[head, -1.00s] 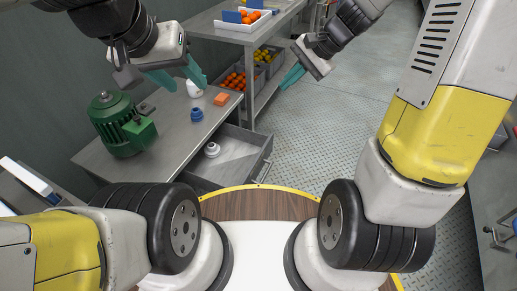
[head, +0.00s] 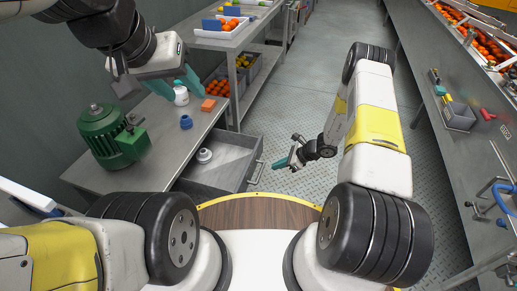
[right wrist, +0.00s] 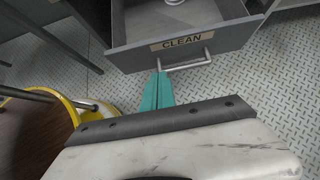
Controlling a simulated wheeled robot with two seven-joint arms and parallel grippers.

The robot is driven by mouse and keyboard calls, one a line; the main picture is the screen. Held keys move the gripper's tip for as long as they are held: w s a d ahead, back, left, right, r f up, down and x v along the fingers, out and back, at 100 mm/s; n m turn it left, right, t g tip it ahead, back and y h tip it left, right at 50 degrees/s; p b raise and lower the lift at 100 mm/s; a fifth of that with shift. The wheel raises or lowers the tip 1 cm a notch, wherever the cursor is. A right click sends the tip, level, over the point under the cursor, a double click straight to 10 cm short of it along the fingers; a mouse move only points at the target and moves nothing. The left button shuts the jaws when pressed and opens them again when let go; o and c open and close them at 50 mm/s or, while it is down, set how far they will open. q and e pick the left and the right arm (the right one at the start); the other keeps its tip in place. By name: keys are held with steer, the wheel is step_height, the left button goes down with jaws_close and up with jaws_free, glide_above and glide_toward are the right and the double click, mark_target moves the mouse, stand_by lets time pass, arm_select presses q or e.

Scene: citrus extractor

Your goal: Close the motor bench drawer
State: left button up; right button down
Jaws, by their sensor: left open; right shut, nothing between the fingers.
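The motor bench drawer (head: 218,168) stands pulled out from the grey bench, with a white round part (head: 204,155) inside. In the right wrist view the drawer front (right wrist: 190,45) carries a "CLEAN" label and a bar handle (right wrist: 184,66). My right gripper (head: 276,164) is shut and empty, just outside the drawer front. Its teal fingertips (right wrist: 158,78) appear close to the handle; I cannot tell whether they touch it. My left gripper (head: 190,84) is open above the bench top, near a white bottle (head: 181,95).
A green motor (head: 112,137), a blue part (head: 186,122) and an orange block (head: 208,105) sit on the bench (head: 165,150). A shelf table (head: 240,42) with fruit crates stands behind.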

mark_target(247, 172)
steer(key=x, duration=0.4)
steer(key=a+r+x, duration=0.1)
steer(key=x, duration=0.7)
steer(key=shift+w+a+r, duration=0.2)
steer(key=shift+a+r, duration=0.05)
steer(key=shift+r, duration=0.05)
steer(key=shift+w+a, duration=0.15)
steer(key=shift+a, duration=0.3)
